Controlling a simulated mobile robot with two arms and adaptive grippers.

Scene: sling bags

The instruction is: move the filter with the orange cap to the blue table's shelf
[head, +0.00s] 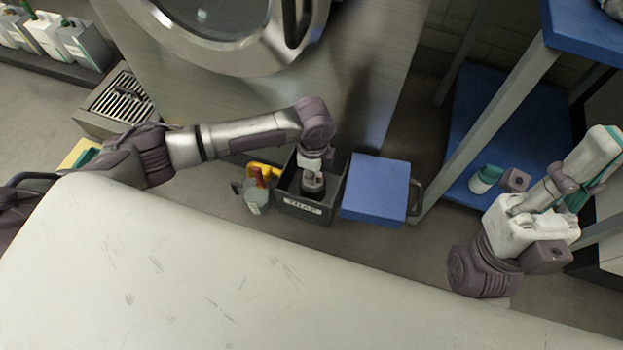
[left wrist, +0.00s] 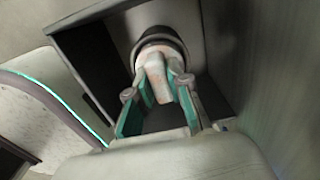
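My left gripper (head: 313,170) reaches down into a dark labelled bin (head: 304,208). In the left wrist view, its teal-padded fingers (left wrist: 158,88) are on either side of a pale, faintly orange stub, with a dark round body (left wrist: 160,42) behind it. Whether they grip it is unclear. The head view shows a dark round thing (head: 313,187) under this gripper; I cannot tell if it is the filter. The blue table (head: 585,28) has a blue lower shelf (head: 515,120) at the right. My right gripper (head: 582,195) is beside this table, its fingers unclear.
A blue-lidded box (head: 376,188) is right of the bin. A yellow object (head: 267,168) is behind the clear container. A large steel machine (head: 240,90) stands behind. The shelf's middle is clear.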

